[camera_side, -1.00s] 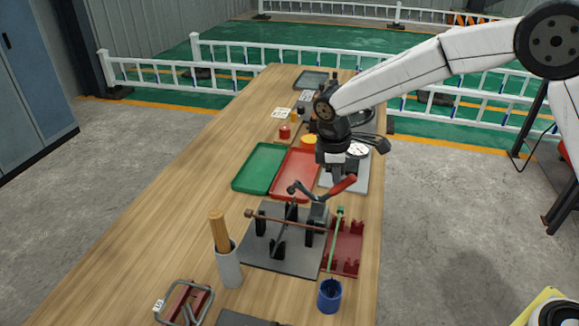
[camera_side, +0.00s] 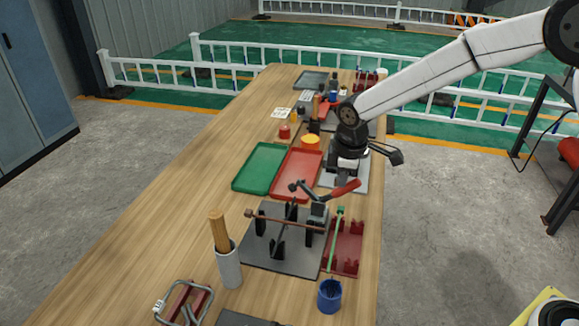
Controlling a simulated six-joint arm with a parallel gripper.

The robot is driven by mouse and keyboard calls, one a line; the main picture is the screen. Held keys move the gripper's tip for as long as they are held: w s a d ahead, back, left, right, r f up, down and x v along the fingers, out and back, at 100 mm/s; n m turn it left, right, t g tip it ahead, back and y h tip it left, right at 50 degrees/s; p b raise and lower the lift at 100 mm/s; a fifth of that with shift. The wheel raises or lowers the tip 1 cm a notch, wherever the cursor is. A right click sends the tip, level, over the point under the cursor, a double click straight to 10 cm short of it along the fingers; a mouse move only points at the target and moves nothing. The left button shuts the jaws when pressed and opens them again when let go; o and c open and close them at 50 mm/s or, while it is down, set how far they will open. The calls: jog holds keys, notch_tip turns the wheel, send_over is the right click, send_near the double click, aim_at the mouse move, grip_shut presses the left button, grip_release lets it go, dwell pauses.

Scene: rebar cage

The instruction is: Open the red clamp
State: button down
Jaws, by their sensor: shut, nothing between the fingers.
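The red-handled clamp (camera_side: 343,189) is mounted on the dark fixture plate (camera_side: 262,252) at the near part of the table. Its red handle slants up to the right, and its dark arm reaches left over the fixture. A rust-brown bar (camera_side: 285,219) lies across the black supports of the fixture. My gripper (camera_side: 345,182) is behind the clamp handle, seen above it in the picture and over the grey plate on the right. Its fingertips are small and partly hidden, and nothing shows in them. From this angle I cannot tell its exact distance from the handle.
A green tray (camera_side: 258,168) and a red tray (camera_side: 297,174) lie left of my gripper. A red rack (camera_side: 345,247) with a green rod, a blue cup (camera_side: 329,296) and a grey holder (camera_side: 229,268) stand near the fixture. The table's left side is clear.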

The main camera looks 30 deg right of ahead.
jog(key=shift+s+d+f+t+y, duration=0.8)
jog(key=shift+t+y, duration=0.1)
jog(key=shift+t, duration=0.1)
jog(key=shift+s+d+f, duration=0.3)
jog(key=shift+f, duration=0.2)
jog(key=shift+s+d+f, duration=0.25)
jog(key=shift+s+f, duration=0.05)
jog(key=shift+f, duration=0.15)
jog(key=shift+f, duration=0.1)
jog(key=shift+a+r, duration=0.15)
jog(key=shift+r, duration=0.5)
jog(key=r, duration=0.1)
jog(key=a+r, duration=0.1)
jog(key=r, duration=0.1)
jog(key=shift+w+r, duration=0.1)
jog(key=shift+w, duration=0.05)
jog(key=s+d+r, duration=0.2)
jog(key=s+r, duration=0.2)
jog(key=r, duration=0.4)
jog(key=shift+s+d, duration=0.3)
